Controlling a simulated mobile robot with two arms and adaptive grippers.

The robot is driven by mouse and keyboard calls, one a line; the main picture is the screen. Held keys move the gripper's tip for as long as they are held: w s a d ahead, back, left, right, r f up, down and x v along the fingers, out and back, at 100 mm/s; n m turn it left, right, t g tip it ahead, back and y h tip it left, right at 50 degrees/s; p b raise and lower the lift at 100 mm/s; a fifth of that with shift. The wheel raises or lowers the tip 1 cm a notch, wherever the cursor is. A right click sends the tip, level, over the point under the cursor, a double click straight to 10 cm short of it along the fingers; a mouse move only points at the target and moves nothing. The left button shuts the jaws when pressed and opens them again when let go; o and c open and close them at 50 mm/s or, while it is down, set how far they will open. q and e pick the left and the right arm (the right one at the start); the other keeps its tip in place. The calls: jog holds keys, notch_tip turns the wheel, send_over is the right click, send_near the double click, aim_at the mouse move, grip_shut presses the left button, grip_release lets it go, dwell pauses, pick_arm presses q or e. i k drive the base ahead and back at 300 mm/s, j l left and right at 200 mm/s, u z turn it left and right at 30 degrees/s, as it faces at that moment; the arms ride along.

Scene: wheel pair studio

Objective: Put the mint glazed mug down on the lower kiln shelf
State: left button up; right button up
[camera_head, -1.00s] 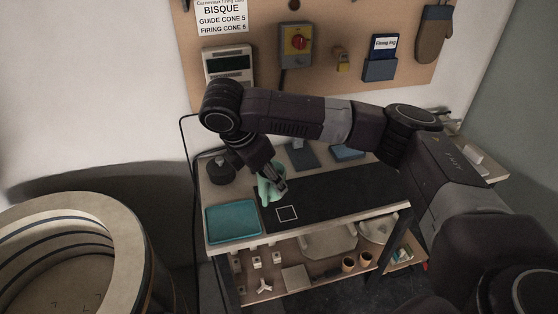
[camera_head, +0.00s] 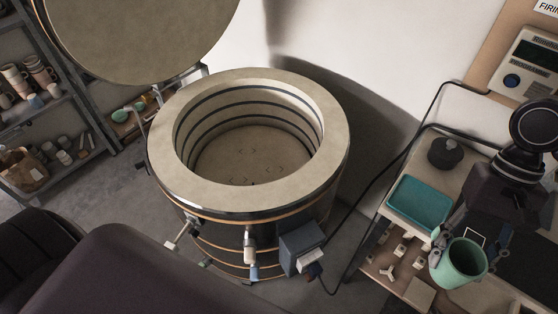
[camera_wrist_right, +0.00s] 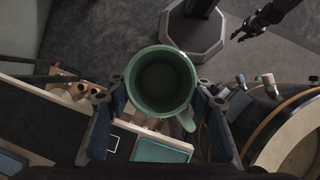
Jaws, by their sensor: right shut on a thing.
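The mint glazed mug (camera_head: 460,264) is held in the air in front of the worktable, its open mouth toward the head camera. My right gripper (camera_head: 470,238) is shut on it, with a finger on either side. In the right wrist view the mug (camera_wrist_right: 160,82) sits between the fingers, mouth toward the camera and empty, handle at lower right. The round kiln (camera_head: 172,175) stands open left of the mug. The lower kiln shelf (camera_head: 250,158) shows as a pale, bare floor with small dark marks. My left gripper (camera_wrist_right: 255,22) shows small and dark at upper right in the wrist view; its jaw state is unclear.
The kiln lid (camera_head: 150,30) is raised behind the kiln. A teal tray (camera_head: 418,204) and a dark round object (camera_head: 445,153) lie on the worktable. A control box (camera_head: 302,244) juts from the kiln's front right. Shelves with pots (camera_head: 40,140) stand at left.

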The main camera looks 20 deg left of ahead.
aim_at(239, 173)
jog(key=j+u, duration=0.1)
jog(key=u, duration=1.3)
jog(key=i+j+u, duration=0.35)
jog(key=i+j, duration=0.15)
jog(key=i, duration=0.1)
